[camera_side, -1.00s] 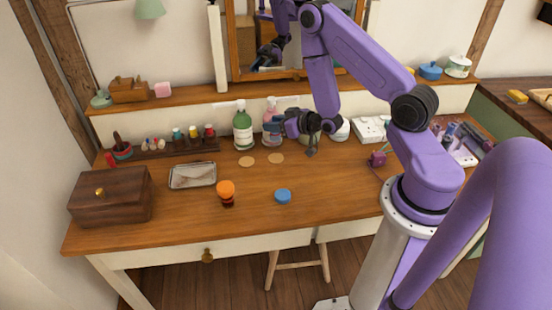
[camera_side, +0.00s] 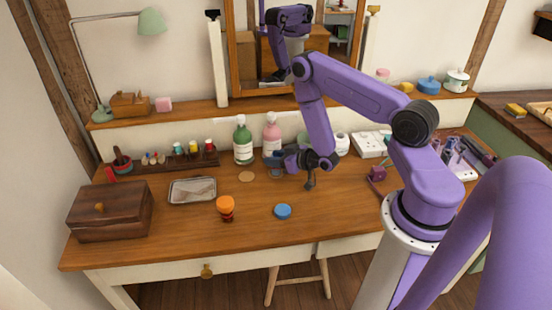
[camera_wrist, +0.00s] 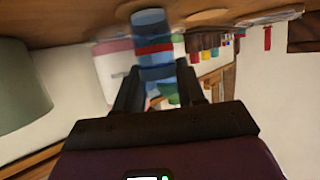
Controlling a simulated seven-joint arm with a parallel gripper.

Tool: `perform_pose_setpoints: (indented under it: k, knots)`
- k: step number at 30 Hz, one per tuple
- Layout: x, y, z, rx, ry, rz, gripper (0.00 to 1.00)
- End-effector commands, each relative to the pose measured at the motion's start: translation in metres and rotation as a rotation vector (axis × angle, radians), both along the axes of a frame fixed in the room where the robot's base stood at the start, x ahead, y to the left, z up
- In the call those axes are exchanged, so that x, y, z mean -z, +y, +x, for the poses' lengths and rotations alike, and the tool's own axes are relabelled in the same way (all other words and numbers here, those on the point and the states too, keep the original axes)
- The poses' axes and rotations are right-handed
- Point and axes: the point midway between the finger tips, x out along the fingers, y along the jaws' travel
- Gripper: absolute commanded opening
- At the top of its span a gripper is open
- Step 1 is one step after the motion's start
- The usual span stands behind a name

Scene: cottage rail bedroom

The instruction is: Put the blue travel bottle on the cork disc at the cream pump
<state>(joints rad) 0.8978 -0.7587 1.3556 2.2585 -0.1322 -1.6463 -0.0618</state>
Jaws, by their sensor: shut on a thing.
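My gripper (camera_side: 277,159) is shut on the blue travel bottle (camera_wrist: 150,25), which has a red band and shows upright between the fingers in the wrist view. In the side view the bottle (camera_side: 275,171) is mostly hidden by my gripper, low over the right cork disc. I cannot tell whether its base touches the disc. A second cork disc (camera_side: 246,176) lies bare to the left, in front of the green pump bottle (camera_side: 243,142). A pink pump bottle (camera_side: 271,133) stands just behind my gripper.
A metal tray (camera_side: 193,190) and a wooden box (camera_side: 111,211) are to the left. A white jar (camera_side: 342,144) stands at the back right. The front middle of the desk is mostly clear.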

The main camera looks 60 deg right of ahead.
Motion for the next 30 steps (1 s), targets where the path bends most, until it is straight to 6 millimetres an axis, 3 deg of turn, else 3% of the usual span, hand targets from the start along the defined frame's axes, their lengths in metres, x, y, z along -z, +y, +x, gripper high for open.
perform_pose_setpoints:
  k: [11, 12, 14, 25, 30]
  knots:
    - [0.003, 0.000, 0.000, 0.001, 0.000, 0.000, 0.10]
    - [0.004, 0.000, 0.000, 0.001, 0.000, 0.000, 0.46]
    - [0.003, 0.000, 0.000, 0.001, 0.000, 0.000, 0.65]
    - [0.000, 0.000, 0.000, 0.000, -0.001, 0.000, 0.65]
    - [-0.006, 0.000, -0.019, 0.001, 0.003, 0.000, 0.65]
